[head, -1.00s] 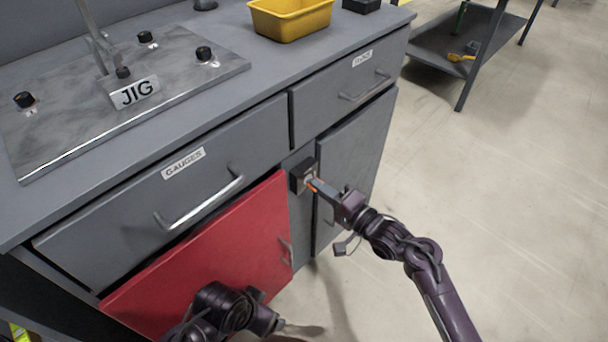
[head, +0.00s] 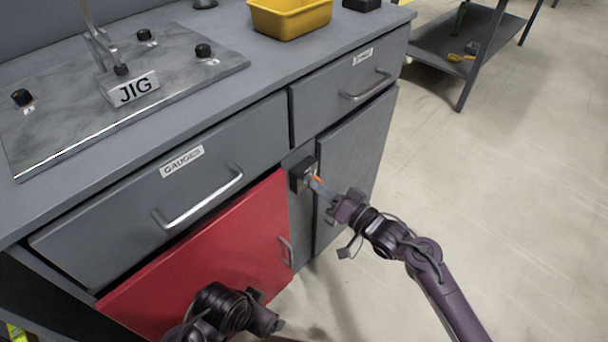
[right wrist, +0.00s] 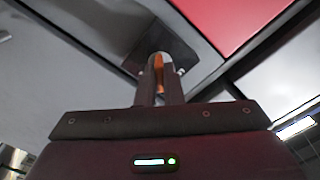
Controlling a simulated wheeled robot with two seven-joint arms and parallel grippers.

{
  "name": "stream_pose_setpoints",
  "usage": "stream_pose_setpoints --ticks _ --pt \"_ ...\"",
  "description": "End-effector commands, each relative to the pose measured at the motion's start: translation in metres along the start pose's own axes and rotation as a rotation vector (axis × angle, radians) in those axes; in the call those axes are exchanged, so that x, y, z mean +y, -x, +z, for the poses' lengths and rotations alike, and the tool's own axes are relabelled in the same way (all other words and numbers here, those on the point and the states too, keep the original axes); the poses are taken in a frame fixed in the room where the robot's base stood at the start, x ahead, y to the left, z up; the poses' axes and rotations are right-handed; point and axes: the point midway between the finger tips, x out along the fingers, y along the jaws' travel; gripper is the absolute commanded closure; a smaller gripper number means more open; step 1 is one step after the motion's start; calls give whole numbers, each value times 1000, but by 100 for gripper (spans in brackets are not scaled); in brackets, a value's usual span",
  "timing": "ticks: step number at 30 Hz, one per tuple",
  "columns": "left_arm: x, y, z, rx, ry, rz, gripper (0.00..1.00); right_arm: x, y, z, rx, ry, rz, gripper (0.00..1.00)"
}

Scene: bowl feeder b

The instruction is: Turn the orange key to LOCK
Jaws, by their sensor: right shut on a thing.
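The orange key (head: 316,179) sits at the dark lock block (head: 302,174) on the cabinet post between the red door and the grey right door. My right gripper (head: 320,184) is shut on the key. In the right wrist view the orange key (right wrist: 158,66) shows between the two fingers, in front of the lock plate (right wrist: 165,42). The fingers hide part of the key, and I cannot read any lock marking. My left arm shows at the bottom of the head view, in front of the red door; its fingertips are not clear.
The red door (head: 220,240) is left of the lock, under the GAUGES drawer (head: 180,190) with its bar handle. A second drawer (head: 350,85) is above the grey door (head: 355,160). The JIG plate (head: 60,120) and yellow bin (head: 290,20) are on the bench top.

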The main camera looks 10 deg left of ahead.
Motion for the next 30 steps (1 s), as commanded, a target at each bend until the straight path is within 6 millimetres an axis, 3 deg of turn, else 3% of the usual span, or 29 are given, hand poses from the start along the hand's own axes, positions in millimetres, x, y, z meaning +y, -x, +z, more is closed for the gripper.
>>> stream_pose_setpoints --ticks 4,15,24,30 --pt "0 -5 2 0 0 1 24 1 0 1 -2 195 0 100" --pt "0 -5 2 -1 -1 1 24 1 0 1 -2 257 1 100" --pt "0 -16 6 -1 -1 1 24 2 0 2 -2 639 0 100" --pt "0 -15 6 -1 -1 1 24 1 0 1 -2 679 1 100"
